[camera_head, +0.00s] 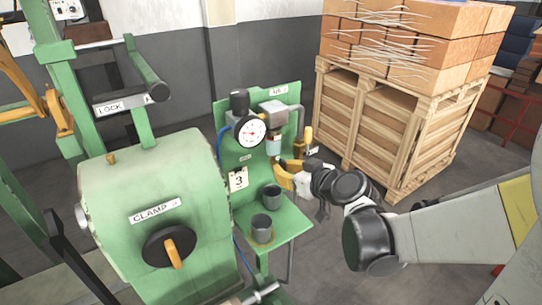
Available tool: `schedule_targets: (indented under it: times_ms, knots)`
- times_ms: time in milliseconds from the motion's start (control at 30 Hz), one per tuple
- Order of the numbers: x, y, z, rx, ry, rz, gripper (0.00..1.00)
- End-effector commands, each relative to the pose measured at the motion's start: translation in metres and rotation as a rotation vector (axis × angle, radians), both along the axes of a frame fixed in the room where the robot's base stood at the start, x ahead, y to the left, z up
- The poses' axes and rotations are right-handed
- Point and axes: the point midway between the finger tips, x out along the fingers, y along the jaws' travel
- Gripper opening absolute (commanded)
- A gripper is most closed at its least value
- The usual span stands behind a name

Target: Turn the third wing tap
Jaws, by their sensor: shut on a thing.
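A green panel (292,97) stands at the middle, with a round gauge (250,132) and a card marked 3 (238,180). My gripper (287,169) reaches in from the right and is at the panel's right side, below the small filter bowl (273,145). It is shut on a small yellow-orange part (286,179) there, which looks like the wing tap. The gripper hides much of this part, so its turn angle cannot be told. An upright yellow handle (308,135) stands just above and right of the gripper.
A green machine with a CLAMP knob (168,246) fills the left foreground. Two dark cups (262,228) stand on the green shelf (289,224) below the gripper. A wooden pallet crate (375,135) with boxes stands behind right. Floor between is clear.

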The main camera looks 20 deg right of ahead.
Motion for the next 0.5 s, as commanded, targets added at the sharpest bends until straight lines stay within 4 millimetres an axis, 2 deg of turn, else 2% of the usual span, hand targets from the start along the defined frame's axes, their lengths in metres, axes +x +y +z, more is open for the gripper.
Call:
schedule_targets:
  times_ms: [33, 67, 100, 500]
  knots:
    - [0.0003, -0.0001, 0.0001, 0.000, 0.000, 0.000, 0.00]
    - [0.0003, -0.0001, 0.0001, 0.000, 0.000, 0.000, 0.19]
    - [0.0003, 0.0000, 0.0001, 0.000, 0.000, 0.000, 0.32]
    - [-0.0041, -0.0016, 0.0019, 0.001, 0.000, -0.001, 0.33]
